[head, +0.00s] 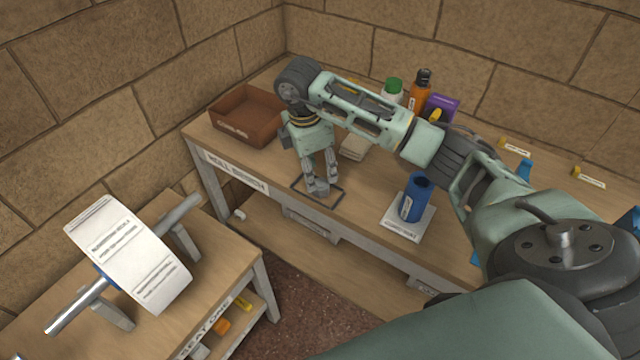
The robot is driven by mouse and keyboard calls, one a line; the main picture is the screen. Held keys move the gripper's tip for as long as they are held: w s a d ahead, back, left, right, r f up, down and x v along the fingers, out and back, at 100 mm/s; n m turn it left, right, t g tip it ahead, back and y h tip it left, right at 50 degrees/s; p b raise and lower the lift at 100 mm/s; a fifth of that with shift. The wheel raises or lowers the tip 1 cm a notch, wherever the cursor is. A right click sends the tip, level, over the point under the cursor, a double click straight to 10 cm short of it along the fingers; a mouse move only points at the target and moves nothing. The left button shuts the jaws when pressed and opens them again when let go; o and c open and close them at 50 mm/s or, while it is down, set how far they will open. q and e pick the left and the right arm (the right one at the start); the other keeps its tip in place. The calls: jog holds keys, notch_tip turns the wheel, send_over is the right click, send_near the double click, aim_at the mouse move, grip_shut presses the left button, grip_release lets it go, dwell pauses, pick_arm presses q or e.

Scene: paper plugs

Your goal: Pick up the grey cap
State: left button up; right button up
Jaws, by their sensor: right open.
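A small grey cap (318,187) stands on the workbench inside a dark square outline near the bench's front edge. My right gripper (320,178) points down over it, with one finger on each side of the cap. The fingers are open and I cannot tell whether they touch it. The upper part of the cap is partly hidden between the fingers. My left gripper is not in view.
A brown tray (243,128) stands left of my gripper. A blue cylinder (417,196) stands on a white labelled plate (397,222) to the right. Bottles, including an orange one (419,95), stand behind my arm.

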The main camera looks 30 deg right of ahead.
aim_at(320, 182)
jog(key=f, duration=0.4)
jog(key=shift+s+d+p, duration=0.1)
jog(key=shift+d+p, duration=0.3)
jog(key=c, duration=0.7)
